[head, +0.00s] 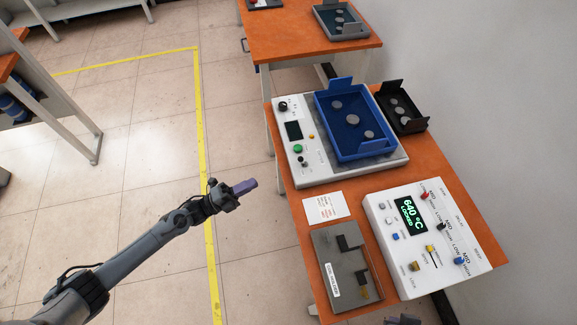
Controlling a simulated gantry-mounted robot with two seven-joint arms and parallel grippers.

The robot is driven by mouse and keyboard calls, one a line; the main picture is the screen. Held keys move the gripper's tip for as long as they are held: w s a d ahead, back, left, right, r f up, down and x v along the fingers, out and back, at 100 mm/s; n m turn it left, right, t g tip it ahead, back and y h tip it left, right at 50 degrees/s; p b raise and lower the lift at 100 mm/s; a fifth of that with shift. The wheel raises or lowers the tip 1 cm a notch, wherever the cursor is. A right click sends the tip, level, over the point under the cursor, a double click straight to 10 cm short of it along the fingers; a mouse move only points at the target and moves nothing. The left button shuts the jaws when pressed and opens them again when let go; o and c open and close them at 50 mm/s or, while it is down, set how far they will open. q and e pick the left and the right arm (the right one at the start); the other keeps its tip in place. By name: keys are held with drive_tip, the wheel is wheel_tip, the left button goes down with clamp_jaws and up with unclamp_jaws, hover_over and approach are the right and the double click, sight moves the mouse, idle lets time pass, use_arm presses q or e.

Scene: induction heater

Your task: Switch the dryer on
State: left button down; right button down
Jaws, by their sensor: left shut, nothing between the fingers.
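A white device (317,172) that looks like the dryer stands on the orange table, with a blue tray (358,152) holding several grey discs on top. Its left panel has a black knob (282,106), a dark, blank screen (293,131), a green button (298,149) and a small dark switch (303,162). My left gripper (246,187) is shut and empty, over the floor just left of the table, apart from the device. A dark part at the bottom edge may be my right gripper (404,320); its fingers cannot be made out.
A second white unit (380,221) reads "640 °C LOCKED", with several knobs and buttons. A grey fixture box (345,268) and a paper label (326,207) lie left of it. A black tray (402,109) sits by the wall.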

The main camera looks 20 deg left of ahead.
sight(302, 161)
use_arm(q)
drive_tip(key=x, duration=1.4)
idle(0.4)
